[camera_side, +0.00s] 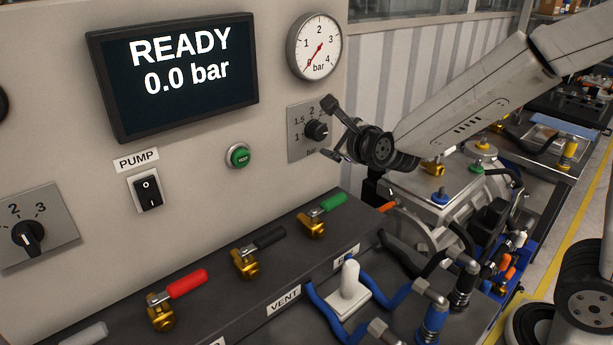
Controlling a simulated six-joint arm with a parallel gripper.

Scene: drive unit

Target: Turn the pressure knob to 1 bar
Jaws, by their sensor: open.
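The pressure knob (316,130) is a small black knob on a grey plate (298,148) marked 1, 1.5, 2 and bar. Its pointer direction is too small to read, and part of the scale is hidden behind my gripper. My gripper (330,130) is open in front of the plate, with one finger above the knob and one below it. I cannot tell whether the fingers touch the knob. The display (180,70) reads READY and 0.0 bar. The round gauge (315,47) above the plate has its red needle near 0.
Left of the knob are a green button (238,156), a pump switch (148,191) and another black knob (29,237) marked 2 and 3. Below are valves with red (187,283), black (269,238) and green (328,203) handles. Blue hoses (318,309) and a machine unit lie at right.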

